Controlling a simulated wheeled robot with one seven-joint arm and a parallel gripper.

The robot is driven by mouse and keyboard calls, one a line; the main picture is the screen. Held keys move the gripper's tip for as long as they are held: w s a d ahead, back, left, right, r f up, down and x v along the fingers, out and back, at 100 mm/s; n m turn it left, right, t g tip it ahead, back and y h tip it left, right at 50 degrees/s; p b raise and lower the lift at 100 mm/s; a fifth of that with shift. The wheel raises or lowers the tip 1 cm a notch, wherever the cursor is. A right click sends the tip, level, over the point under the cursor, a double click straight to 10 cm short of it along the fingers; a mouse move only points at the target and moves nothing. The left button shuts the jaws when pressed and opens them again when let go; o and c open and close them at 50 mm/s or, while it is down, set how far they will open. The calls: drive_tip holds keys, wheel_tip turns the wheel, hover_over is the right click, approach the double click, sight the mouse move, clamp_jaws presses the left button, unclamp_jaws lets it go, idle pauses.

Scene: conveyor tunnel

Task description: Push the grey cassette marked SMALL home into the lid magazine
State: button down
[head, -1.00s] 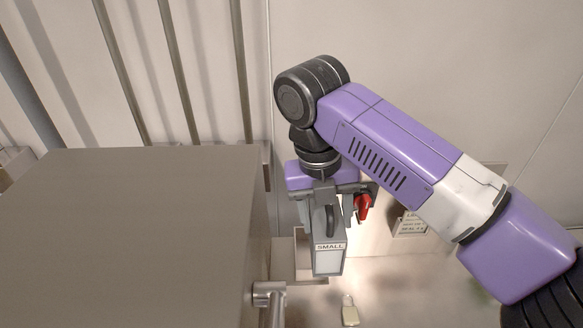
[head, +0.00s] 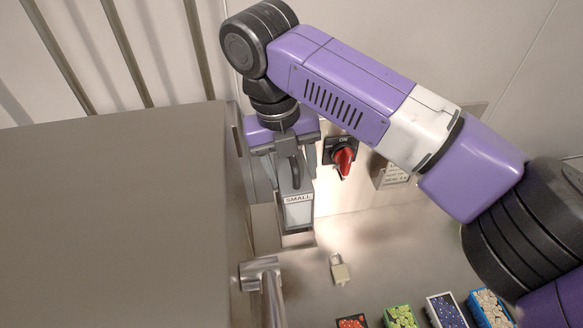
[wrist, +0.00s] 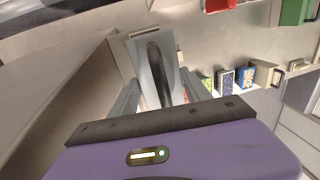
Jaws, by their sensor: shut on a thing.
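The grey cassette marked SMALL (head: 297,205) hangs upright below my gripper (head: 292,165) in the head view, its white label facing me. My gripper is shut on the cassette; its dark handle shows between the fingers in the wrist view (wrist: 154,68). A grey housing (head: 262,225) stands close behind and left of the cassette, beside the large metal box. I cannot tell whether it is the lid magazine, or whether the cassette's lower end is inside anything.
A large metal box (head: 110,215) fills the left, with a bar handle (head: 262,275) at its edge. A red rotary switch (head: 343,157) is on the back wall. A padlock (head: 340,270) and several small coloured boxes (head: 445,310) are at lower right.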

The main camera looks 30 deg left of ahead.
drive_tip(key=shift+w+f+p, duration=0.1)
drive_tip(key=shift+p, duration=0.25)
idle(0.3)
drive_tip(key=shift+f+b, duration=0.75)
drive_tip(key=shift+f, duration=2.25)
drive_tip(key=shift+c, duration=2.1)
unclamp_jaws()
drive_tip(key=shift+r, duration=0.1)
drive_tip(key=shift+s+a+r+p, duration=0.15)
drive_tip(key=shift+r+p, duration=1.2)
drive_tip(key=shift+r, duration=0.6)
drive_tip(key=shift+s+a+r+p, duration=0.15)
drive_tip(key=shift+r+p, duration=1.15)
drive_tip(key=shift+r, duration=0.6)
